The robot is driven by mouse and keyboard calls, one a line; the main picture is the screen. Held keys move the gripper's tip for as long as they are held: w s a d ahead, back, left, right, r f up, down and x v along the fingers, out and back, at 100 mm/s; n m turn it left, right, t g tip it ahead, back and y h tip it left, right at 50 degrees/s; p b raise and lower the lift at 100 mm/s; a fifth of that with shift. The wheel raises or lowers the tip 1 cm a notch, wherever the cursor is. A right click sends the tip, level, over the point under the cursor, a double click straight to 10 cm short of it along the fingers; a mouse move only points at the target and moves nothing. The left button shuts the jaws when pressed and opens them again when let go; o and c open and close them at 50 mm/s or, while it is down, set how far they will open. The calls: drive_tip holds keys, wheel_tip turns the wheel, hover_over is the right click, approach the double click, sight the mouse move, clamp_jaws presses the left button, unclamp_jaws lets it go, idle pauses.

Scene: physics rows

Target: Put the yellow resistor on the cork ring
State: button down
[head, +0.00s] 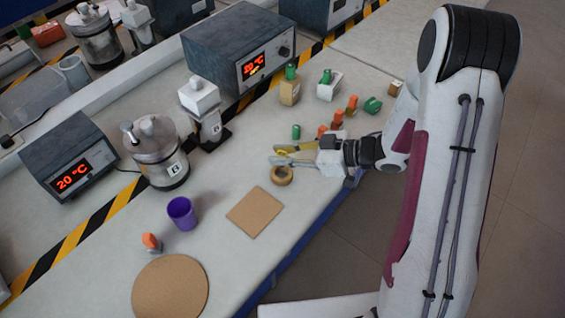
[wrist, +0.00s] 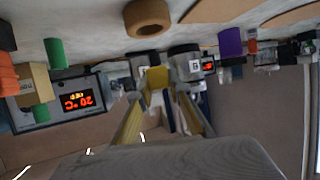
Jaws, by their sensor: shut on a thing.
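The yellow resistor (wrist: 157,77) is a small yellow block between my fingertips in the wrist view. In the head view it is a small yellow patch (head: 281,152) at the finger ends, partly hidden. My gripper (head: 283,155) is shut on it, reaching left from the arm over the bench. The cork ring (head: 282,175) is a thick brown ring lying on the bench, just below the fingertips in the head picture. The ring also shows at the top of the inverted wrist view (wrist: 147,17), apart from the resistor.
A square cork mat (head: 255,212), a round cork mat (head: 170,288) and a purple cup (head: 182,213) lie to the lower left. Orange and green parts, including a green piece (head: 296,132), stand behind the gripper. A heater box (head: 238,48) stands at the back.

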drive_tip(key=shift+f, duration=1.95)
drive_tip(key=shift+f, duration=0.45)
drive_tip(key=c, duration=1.9)
unclamp_jaws()
drive_tip(key=shift+r, duration=0.15)
drive_tip(key=shift+r, duration=0.4)
drive_tip(key=shift+v, duration=5.95)
